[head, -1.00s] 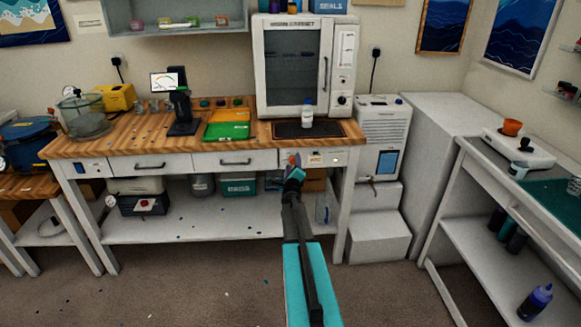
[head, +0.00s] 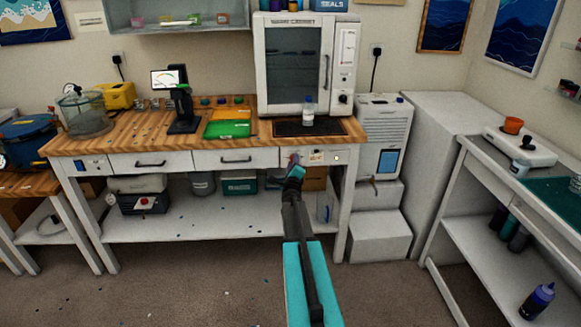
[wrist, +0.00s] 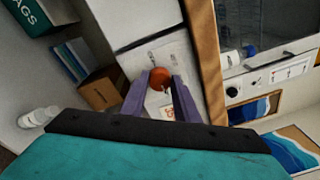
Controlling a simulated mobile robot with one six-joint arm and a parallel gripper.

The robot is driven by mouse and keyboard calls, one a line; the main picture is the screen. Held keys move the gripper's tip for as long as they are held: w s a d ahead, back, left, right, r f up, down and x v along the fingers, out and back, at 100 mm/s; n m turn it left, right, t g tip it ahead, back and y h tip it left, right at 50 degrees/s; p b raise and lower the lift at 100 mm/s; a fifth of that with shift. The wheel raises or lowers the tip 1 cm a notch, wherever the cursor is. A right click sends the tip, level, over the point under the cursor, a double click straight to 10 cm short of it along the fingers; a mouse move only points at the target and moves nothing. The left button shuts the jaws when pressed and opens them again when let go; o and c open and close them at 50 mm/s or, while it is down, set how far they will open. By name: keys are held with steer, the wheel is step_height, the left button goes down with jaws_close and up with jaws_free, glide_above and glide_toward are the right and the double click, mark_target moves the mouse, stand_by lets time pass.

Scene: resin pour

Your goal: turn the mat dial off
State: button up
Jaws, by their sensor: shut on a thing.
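The orange-red mat dial (wrist: 160,78) sits on the white front panel of the bench (head: 321,157). In the wrist view it lies between the tips of my gripper (wrist: 161,84), whose purple fingers are shut on it from both sides. In the head view my gripper (head: 294,163) reaches the panel below the bench top and hides most of the dial. I cannot read the dial's setting. The dark mat (head: 283,130) lies on the bench top above, in front of the oven-like cabinet. A clear bottle (head: 308,113) stands upright on it.
The white cabinet (head: 293,60) stands behind the mat. A green tray (head: 228,130) and a microscope-like stand (head: 182,108) are to the left on the bench. A white unit (head: 382,135) stands to the right, above white steps (head: 376,235). Open floor lies in front.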

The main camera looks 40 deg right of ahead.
steer(key=m+t+y+b, duration=0.1)
steer(key=m+b, duration=0.1)
steer(key=m, duration=0.9)
steer(key=m+y+b, duration=0.1)
steer(key=m+b, duration=0.1)
steer(key=m, duration=1)
steer(key=m+t+y+b, duration=0.1)
steer(key=m+b, duration=0.1)
steer(key=m, duration=0.9)
steer(key=shift+s+d+r+t+y+b, duration=0.2)
steer(key=shift+d+t+y+b, duration=0.1)
steer(key=shift+d, duration=0.1)
steer(key=shift+w, duration=0.1)
stand_by(0.3)
